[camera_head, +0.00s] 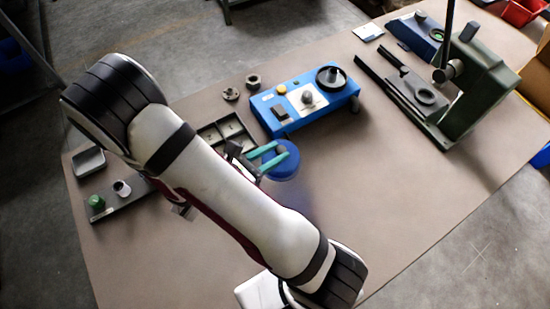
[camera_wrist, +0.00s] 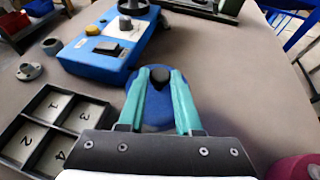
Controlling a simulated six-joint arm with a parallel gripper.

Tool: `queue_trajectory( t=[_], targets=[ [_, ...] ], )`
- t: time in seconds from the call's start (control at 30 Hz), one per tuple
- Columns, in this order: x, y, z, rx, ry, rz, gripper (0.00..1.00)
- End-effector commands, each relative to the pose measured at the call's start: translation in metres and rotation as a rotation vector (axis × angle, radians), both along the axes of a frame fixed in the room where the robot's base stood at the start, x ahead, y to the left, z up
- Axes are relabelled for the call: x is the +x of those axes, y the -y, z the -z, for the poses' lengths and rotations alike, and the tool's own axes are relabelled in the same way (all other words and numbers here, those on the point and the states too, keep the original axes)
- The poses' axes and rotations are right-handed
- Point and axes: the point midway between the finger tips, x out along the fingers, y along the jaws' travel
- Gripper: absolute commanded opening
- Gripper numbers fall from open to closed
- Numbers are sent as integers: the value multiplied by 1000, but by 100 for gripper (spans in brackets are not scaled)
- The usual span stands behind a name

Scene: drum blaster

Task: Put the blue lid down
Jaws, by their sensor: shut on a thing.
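The blue lid (camera_head: 284,169) is a round disc with a dark knob in its middle. In the wrist view the lid (camera_wrist: 157,112) lies between and under the fingertips. My gripper (camera_head: 275,154) has teal fingers, and in the wrist view my gripper (camera_wrist: 160,75) is shut on the lid's dark knob. The lid is just in front of the blue device. I cannot tell whether its underside touches the table.
The blue device (camera_head: 335,109) with a handwheel stands right behind the lid. A numbered tray (camera_wrist: 93,98) is close on the left. A green press (camera_head: 478,100) stands at the far right. The brown table (camera_head: 400,190) is clear right of the lid.

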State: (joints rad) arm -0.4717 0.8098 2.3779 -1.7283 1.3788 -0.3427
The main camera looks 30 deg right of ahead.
Motion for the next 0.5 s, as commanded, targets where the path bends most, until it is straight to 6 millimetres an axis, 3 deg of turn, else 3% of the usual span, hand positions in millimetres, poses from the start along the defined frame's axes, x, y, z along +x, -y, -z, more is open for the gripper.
queue_trajectory(
  t=[0.1,0.27,0.37,0.5],
  targets=[
    [0,0,-32,3,9,2,0],
    [5,-3,-61,2,5,-21,0],
    [25,-12,-77,3,8,-108,0],
    [69,-35,-114,1,11,-321,0]
  ],
)
